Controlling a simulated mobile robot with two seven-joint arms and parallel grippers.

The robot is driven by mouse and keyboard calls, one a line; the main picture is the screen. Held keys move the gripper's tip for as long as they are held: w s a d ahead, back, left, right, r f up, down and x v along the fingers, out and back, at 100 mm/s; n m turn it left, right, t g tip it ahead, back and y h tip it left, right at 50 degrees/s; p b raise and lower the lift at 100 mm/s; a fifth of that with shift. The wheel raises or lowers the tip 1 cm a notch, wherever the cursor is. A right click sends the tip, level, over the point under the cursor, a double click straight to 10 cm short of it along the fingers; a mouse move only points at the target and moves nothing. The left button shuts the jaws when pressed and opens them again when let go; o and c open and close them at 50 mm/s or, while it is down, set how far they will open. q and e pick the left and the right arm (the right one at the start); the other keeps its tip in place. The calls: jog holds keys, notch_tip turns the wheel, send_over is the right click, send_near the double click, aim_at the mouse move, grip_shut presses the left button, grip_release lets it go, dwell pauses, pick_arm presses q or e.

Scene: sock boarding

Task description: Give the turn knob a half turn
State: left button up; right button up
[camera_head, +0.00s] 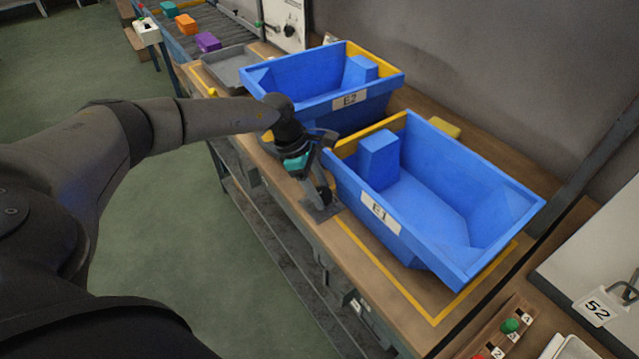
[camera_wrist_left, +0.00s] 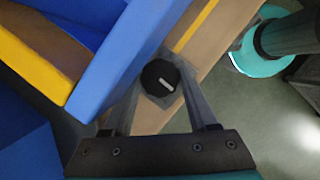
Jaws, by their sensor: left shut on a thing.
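The turn knob (camera_wrist_left: 160,77) is round and black with a pale bar across its face, and it sits on a small grey plate at the edge of the wooden bench. In the left wrist view its pale bar slants from upper left to lower right. My left gripper (camera_wrist_left: 162,82) is shut on the knob, one finger on each side. In the head view my left gripper (camera_head: 321,194) reaches down to the grey plate (camera_head: 322,210) in front of the blue bins; the fingers mostly hide the knob there. My right gripper is not in view.
Blue bin E1 (camera_head: 378,212) stands right beside the gripper, and blue bin E2 (camera_head: 350,99) stands behind it. A grey tray (camera_head: 231,66) and a conveyor with coloured blocks lie at the far left. The green floor in front is clear.

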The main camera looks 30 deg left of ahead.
pick_arm(q)
jog(key=n+t+y+p, duration=0.1)
jog(key=n+p, duration=0.3)
jog(key=p, duration=0.2)
jog(key=n+t+y+p, duration=0.1)
jog(key=n+p, duration=0.3)
jog(key=p, duration=0.3)
jog(key=n+y+p, duration=0.2)
jog(key=n+p, duration=0.3)
jog(key=p, duration=0.1)
jog(key=shift+s+d+r+t+p, duration=0.25)
jog(key=shift+d+t+p, duration=0.05)
jog(key=shift+d+t, duration=0.1)
jog(key=shift+a+f+n+y+p, duration=0.15)
jog(key=shift+n+y+p, duration=0.45)
jog(key=shift+n, duration=0.6)
jog(key=shift+n+p, duration=0.55)
jog(key=shift+n, duration=0.35)
jog(key=o, duration=1.4)
jog(key=shift+f+m+b, duration=0.15)
jog(key=shift+m+b, duration=0.15)
jog(key=shift+m, duration=0.1)
